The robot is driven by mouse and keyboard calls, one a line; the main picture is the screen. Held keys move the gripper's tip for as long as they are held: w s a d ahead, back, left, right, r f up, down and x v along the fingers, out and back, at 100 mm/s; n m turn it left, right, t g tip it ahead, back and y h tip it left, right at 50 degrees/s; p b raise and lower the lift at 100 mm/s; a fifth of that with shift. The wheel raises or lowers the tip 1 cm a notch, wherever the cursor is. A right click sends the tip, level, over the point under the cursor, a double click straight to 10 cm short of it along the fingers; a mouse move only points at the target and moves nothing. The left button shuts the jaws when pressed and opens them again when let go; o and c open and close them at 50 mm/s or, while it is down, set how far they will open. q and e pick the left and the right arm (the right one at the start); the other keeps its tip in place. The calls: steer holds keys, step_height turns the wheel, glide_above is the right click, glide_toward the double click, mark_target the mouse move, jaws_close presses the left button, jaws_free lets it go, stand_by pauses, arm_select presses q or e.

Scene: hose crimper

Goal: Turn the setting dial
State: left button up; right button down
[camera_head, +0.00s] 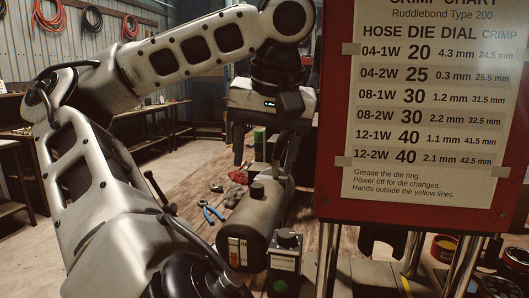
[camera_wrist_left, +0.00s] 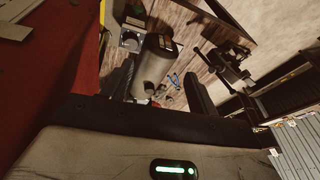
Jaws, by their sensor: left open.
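My left gripper (camera_head: 262,150) hangs fingers down above the workbench in the head view, left of the chart board. Its dark fingers stand apart with nothing between them; the wrist view shows them spread too (camera_wrist_left: 158,92). Below is an olive-grey cylinder (camera_head: 250,225) with a dark cap on top, also in the wrist view (camera_wrist_left: 155,65). In front of it stands a small dark box (camera_head: 285,264) with a black knob-like top and green label; the wrist view shows a box with a round part (camera_wrist_left: 130,41). I cannot tell which part is the setting dial. My right gripper does not show.
A red board with a crimp chart (camera_head: 432,90) fills the right, above metal posts (camera_head: 328,258). Blue-handled pliers (camera_head: 210,211) and a red cloth (camera_head: 238,176) lie on the wooden bench. Tins (camera_head: 443,248) stand lower right. A red surface (camera_wrist_left: 45,80) lies close left in the wrist view.

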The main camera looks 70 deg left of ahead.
arm_select(q)
steer(key=m+h+b, duration=0.4)
steer(key=m+b, duration=0.1)
steer(key=m, duration=2)
glide_above(285, 232)
step_height(285, 232, down, 12)
steer(key=shift+f, duration=0.1)
step_height(285, 232, down, 7)
steer(key=shift+r+b, duration=0.2)
steer(key=shift+b, duration=0.55)
steer(key=shift+f, duration=0.4)
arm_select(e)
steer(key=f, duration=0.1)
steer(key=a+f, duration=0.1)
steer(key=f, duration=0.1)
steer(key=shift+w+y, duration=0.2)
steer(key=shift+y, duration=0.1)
